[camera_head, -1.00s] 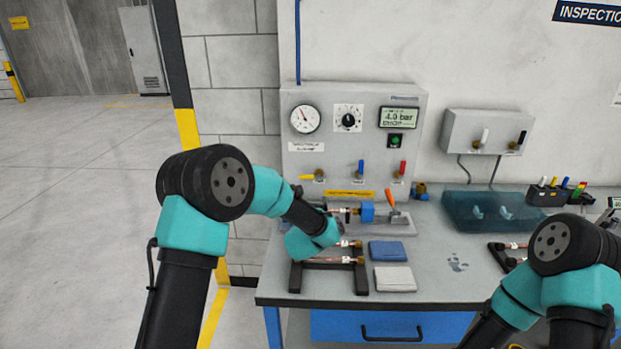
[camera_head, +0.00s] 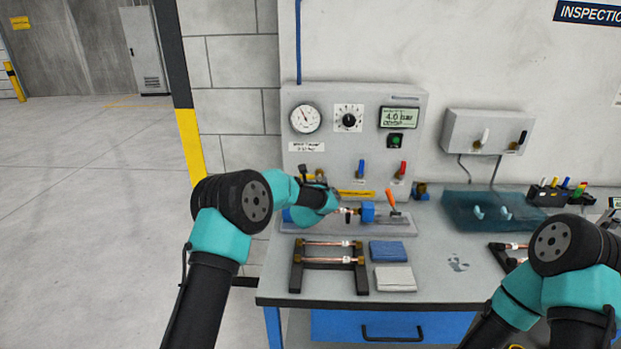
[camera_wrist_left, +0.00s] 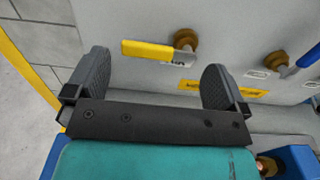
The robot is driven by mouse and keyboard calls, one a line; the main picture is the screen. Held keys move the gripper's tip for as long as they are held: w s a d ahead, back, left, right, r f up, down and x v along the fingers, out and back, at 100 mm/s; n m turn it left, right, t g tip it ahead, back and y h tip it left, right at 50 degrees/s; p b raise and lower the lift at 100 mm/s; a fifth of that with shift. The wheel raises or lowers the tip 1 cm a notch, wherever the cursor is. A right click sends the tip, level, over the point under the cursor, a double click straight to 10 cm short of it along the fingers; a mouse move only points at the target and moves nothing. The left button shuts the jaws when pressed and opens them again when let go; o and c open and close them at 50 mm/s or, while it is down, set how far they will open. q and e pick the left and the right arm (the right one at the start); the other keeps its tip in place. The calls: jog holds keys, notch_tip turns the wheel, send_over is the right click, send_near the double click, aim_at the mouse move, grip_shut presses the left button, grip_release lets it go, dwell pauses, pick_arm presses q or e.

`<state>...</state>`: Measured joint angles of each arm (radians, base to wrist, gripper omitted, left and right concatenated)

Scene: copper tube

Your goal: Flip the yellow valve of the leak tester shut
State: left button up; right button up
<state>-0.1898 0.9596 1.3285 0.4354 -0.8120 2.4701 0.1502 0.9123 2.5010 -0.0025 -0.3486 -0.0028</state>
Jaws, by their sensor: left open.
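The yellow valve handle (camera_wrist_left: 146,50) shows in the left wrist view on the front of the leak tester, lying sideways to the left of its brass body (camera_wrist_left: 187,41). In the head view the leak tester (camera_head: 345,165) is a grey box with a gauge and a display reading 4.0 bar; my left arm mostly covers the yellow valve there. My left gripper (camera_wrist_left: 157,85) is open and empty, its two fingers on either side of the yellow handle, which lies ahead of and between them. I cannot tell how near they are. My right arm shows at the lower right; its gripper is out of view.
A blue valve (camera_head: 361,168) and a red valve (camera_head: 402,170) sit right of the yellow one. Below is a test fixture with a copper tube and an orange lever (camera_head: 391,196). A black rack (camera_head: 329,262) holds copper tubes, beside blue and white pads (camera_head: 395,279).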

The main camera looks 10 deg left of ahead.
aim_at(310, 177)
pick_arm(q)
jog(key=shift+w+a, duration=0.15)
jog(key=shift+w, duration=0.9)
jog(key=shift+w+a, duration=0.1)
jog(key=shift+w, duration=0.9)
jog(key=c, duration=1)
